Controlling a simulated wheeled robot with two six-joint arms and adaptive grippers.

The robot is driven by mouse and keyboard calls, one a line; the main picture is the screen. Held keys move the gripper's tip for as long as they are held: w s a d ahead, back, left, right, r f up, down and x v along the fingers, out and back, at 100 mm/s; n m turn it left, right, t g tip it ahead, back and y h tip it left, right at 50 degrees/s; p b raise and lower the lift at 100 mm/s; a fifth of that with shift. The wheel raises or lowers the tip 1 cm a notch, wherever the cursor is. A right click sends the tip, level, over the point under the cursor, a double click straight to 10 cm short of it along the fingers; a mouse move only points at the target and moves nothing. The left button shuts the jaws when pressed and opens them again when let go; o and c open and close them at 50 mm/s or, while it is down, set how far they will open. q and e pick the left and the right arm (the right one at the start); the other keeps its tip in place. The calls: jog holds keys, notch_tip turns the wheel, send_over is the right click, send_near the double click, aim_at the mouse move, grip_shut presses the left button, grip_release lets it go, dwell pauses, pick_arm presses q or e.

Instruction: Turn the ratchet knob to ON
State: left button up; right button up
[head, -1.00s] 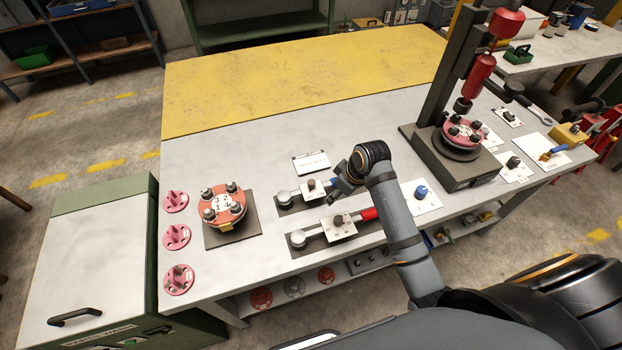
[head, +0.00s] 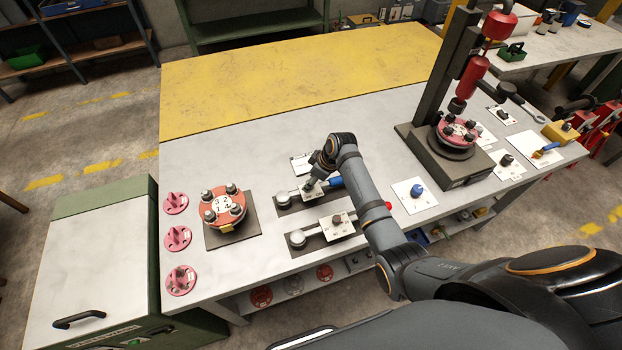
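Two wrench-like tools with round metal heads lie on dark plates mid-table. The far one has a blue handle (head: 336,182) and a white plate with a small knob, now mostly behind my gripper. The near one has a white plate (head: 342,228) with a dark knob (head: 337,220) and a red handle end (head: 388,205). My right gripper (head: 311,184) points down at the far tool's knob, at or just above it. Its fingers are too small to tell open or shut, or whether they touch. I cannot read any ON mark or see which tool is the ratchet. My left gripper is out of view.
A red flanged spool (head: 223,206) stands on a dark plate at left, beside pink flanged parts (head: 178,238). A blue knob on a white plate (head: 414,194) lies right of my arm. A press (head: 450,140) stands at right. The yellow mat (head: 300,85) is clear.

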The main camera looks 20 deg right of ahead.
jog(key=shift+f, duration=0.3)
jog(key=shift+w+a, duration=0.1)
grip_shut()
